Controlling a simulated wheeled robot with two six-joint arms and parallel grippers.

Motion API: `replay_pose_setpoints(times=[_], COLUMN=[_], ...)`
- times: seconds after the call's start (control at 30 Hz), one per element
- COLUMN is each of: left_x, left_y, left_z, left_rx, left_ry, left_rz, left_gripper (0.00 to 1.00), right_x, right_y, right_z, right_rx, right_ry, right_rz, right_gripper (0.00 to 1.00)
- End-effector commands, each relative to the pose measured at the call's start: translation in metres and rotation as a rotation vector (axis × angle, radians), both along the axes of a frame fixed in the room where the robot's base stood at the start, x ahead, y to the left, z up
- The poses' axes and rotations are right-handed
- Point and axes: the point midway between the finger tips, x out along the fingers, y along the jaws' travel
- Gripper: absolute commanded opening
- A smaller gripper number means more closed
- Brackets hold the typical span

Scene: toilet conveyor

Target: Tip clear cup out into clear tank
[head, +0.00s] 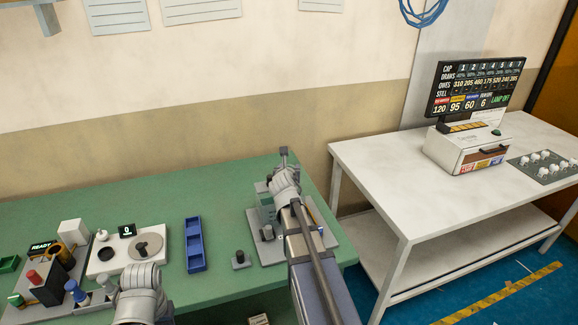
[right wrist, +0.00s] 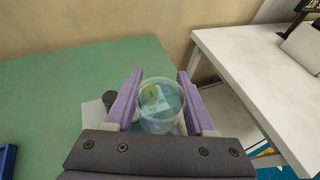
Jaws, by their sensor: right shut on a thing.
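The clear cup (right wrist: 160,112) is between the two purple fingers of my right gripper (right wrist: 160,80) in the right wrist view. The gripper is shut on it. A yellowish round shape and pale blue-white patches show in or through the cup; I cannot tell which. In the head view my right arm reaches over a grey base (head: 270,251) at the right end of the green bench and hides much of it. A greenish, partly see-through box (head: 266,207) stands there, perhaps the clear tank. My left arm shows at the bottom left; its fingers do not show.
A blue divided tray (head: 195,246) and a small grey block with a dark knob (head: 240,260) lie on the green bench (head: 110,210). Devices and small bottles crowd its left end. A white table (head: 375,180) with a display (head: 478,86) stands across a gap at right.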

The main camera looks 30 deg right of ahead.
Motion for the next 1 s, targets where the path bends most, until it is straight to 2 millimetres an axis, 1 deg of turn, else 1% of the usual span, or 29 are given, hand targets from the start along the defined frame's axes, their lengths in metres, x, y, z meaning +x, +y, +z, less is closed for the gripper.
replay_pose_setpoints(times=[0.17,1.0], left_x=[0.0,0.0], left_y=[0.0,0.0], left_z=[-0.007,-0.056], left_rx=[0.0,0.0], left_ry=[0.0,0.0], left_rz=[0.0,0.0], left_gripper=[0.5,0.5], right_x=[0.0,-0.001], right_y=[0.0,-0.003], right_z=[-0.004,-0.014], right_rx=[-0.043,-0.434], right_ry=[0.012,0.105], right_rz=[0.001,-0.001], right_gripper=[0.02,0.02])
